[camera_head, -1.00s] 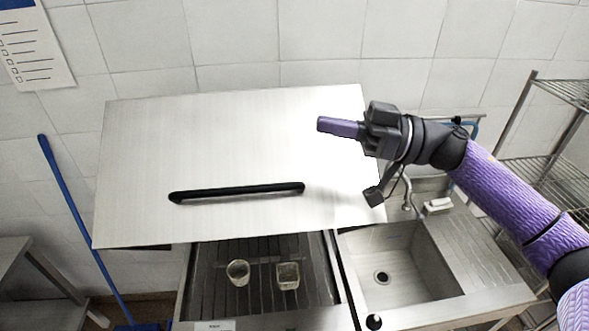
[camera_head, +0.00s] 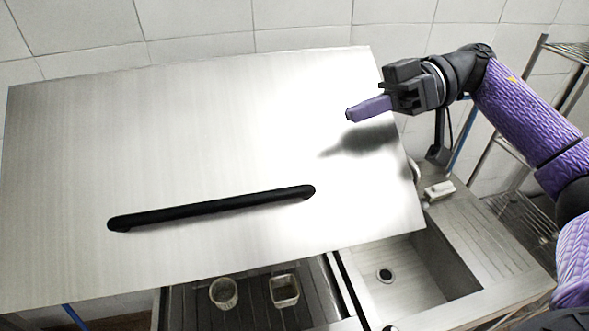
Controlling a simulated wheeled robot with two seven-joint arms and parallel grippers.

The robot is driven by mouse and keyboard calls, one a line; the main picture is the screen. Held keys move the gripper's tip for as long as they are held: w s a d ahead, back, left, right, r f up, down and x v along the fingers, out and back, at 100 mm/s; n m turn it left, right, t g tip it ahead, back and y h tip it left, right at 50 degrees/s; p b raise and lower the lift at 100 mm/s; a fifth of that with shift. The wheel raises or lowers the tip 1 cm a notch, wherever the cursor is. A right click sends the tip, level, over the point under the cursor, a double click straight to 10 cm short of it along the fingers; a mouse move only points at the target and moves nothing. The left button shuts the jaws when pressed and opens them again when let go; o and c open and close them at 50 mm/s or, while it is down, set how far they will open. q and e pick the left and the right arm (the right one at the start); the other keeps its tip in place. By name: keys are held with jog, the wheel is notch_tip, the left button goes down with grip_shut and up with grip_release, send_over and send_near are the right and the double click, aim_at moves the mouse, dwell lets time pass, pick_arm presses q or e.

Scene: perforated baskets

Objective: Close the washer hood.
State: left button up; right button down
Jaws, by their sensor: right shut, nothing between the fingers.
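The washer hood (camera_head: 200,150) is a large brushed-metal panel, raised and tilted over the washer bed. A black bar handle (camera_head: 212,208) runs across its lower front. Below its front edge the dark ribbed washer bed (camera_head: 250,302) is uncovered. My right gripper (camera_head: 352,114) is shut and empty, its purple fingers pointing left in front of the hood's upper right part. Its shadow falls on the panel, and the fingers look apart from it. My left gripper is not in view.
A round glass (camera_head: 223,292) and a square glass (camera_head: 284,289) stand in the washer bed. A metal sink (camera_head: 400,275) lies to the right, with a small white object (camera_head: 438,191) on its back ledge. Wire shelves (camera_head: 565,85) stand at the far right. Tiled wall is behind.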

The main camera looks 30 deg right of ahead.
jog(key=p, duration=0.2)
send_over(300, 207)
jog(key=w, duration=0.1)
jog(key=shift+w+d+f, duration=0.15)
jog(key=shift+w+f, duration=0.05)
jog(key=shift+f, duration=0.5)
jog(key=f, duration=0.1)
jog(key=s+f, duration=0.1)
jog(key=f, duration=0.2)
jog(key=shift+s+p, duration=0.25)
jog(key=shift+p, duration=0.05)
jog(key=shift+f, duration=0.1)
jog(key=shift+a, duration=0.2)
